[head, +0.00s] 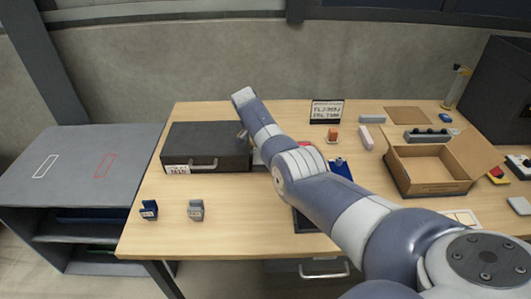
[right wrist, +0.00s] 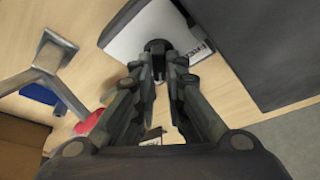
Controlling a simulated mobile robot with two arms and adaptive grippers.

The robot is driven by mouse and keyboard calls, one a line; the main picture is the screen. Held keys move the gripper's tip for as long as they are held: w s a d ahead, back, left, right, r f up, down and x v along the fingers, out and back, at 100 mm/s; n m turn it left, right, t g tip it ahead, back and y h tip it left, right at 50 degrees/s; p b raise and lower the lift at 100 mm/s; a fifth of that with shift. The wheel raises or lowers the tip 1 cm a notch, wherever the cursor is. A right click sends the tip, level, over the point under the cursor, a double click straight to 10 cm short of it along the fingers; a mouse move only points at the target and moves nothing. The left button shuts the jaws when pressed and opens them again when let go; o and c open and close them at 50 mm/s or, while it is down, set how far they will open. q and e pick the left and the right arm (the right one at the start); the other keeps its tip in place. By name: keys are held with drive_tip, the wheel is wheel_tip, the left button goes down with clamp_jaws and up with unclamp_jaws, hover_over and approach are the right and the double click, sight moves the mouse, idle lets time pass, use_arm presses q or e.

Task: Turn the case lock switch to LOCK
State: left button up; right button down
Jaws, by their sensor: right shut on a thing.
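The dark grey case (head: 205,143) lies on the table at the left, with a handle on its front face and a small label. My right gripper (head: 242,138) is pointed down at the case's right side. In the right wrist view, my right gripper (right wrist: 160,72) is shut on a dark round knob (right wrist: 157,46), which appears to be the switch. The knob stands on a white plate (right wrist: 185,35) with dark lettering, too small and tilted to read. The plate is beside a large dark box-like thing (right wrist: 265,45). In the head view my arm hides the switch. My left gripper is out of view.
Two small padlock-like blocks, one blue (head: 149,210) and one grey (head: 196,210), stand in front of the case. An open cardboard box (head: 430,188) stands at the right. A small sign (head: 327,111) stands behind my arm. The front left of the table is mostly clear.

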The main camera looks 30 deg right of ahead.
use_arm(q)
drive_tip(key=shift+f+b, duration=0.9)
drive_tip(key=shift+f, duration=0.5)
use_arm(e)
drive_tip(key=shift+s+a+f+m+g, duration=0.15)
drive_tip(key=shift+f+m+g, duration=0.2)
drive_tip(key=shift+m, duration=0.35)
drive_tip(key=c, duration=1.6)
unclamp_jaws()
drive_tip(key=shift+c, duration=0.2)
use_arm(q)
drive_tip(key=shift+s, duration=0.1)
use_arm(e)
drive_tip(key=shift+r, duration=0.15)
